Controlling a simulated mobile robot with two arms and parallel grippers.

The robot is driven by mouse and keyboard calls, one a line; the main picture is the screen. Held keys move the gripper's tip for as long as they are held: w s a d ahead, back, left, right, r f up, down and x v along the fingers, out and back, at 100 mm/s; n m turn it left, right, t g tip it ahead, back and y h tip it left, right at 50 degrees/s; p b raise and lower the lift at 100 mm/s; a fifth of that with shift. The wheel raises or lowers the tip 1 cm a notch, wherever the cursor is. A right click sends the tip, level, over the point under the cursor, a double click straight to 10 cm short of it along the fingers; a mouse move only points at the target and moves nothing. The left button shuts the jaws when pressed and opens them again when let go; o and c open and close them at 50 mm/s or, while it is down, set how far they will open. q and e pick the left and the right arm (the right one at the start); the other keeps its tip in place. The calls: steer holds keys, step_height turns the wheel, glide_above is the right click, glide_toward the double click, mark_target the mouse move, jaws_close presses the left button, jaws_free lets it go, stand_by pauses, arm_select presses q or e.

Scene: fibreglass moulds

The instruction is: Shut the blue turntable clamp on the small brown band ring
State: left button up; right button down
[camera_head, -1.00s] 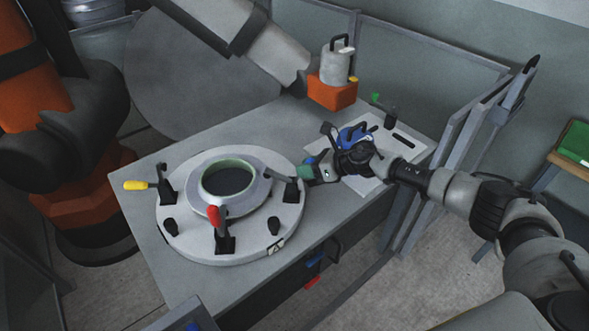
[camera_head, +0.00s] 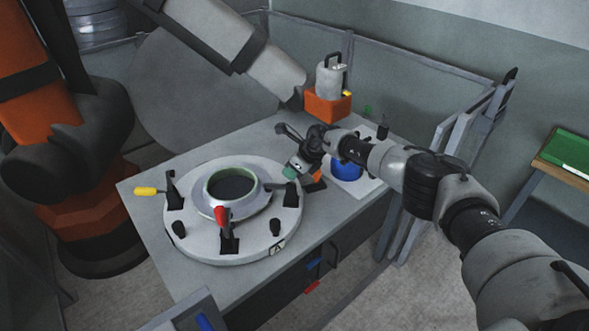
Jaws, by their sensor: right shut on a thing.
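The round pale turntable (camera_head: 190,240) lies on the grey bench. A pale grey ring (camera_head: 212,203) with a green inner edge sits at its middle; I see no brown on it. Clamps with a yellow handle (camera_head: 146,191) and a red handle (camera_head: 222,212) stand at its left and front. A dark clamp (camera_head: 291,196) stands at its right edge. My right gripper (camera_head: 294,170) is shut at this clamp's outer end, with a teal part showing at its tip. The clamp's handle and its blue colour are hidden there. My left gripper is out of view.
A blue round object (camera_head: 346,171) stands on a white board (camera_head: 366,188) behind my right arm. An orange block with a grey canister (camera_head: 329,80) stands at the bench's back. A large orange robot arm (camera_head: 40,110) stands left. Grey panels border the bench's right.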

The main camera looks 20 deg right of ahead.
steer(key=shift+f, duration=0.1)
steer(key=c, duration=0.9)
jaws_free()
steer(key=shift+o, duration=0.2)
steer(key=shift+d+r, duration=0.1)
steer(key=shift+r, duration=0.3)
steer(key=b+v, duration=0.1)
steer(key=v, duration=0.9)
steer(key=shift+s+f, duration=0.1)
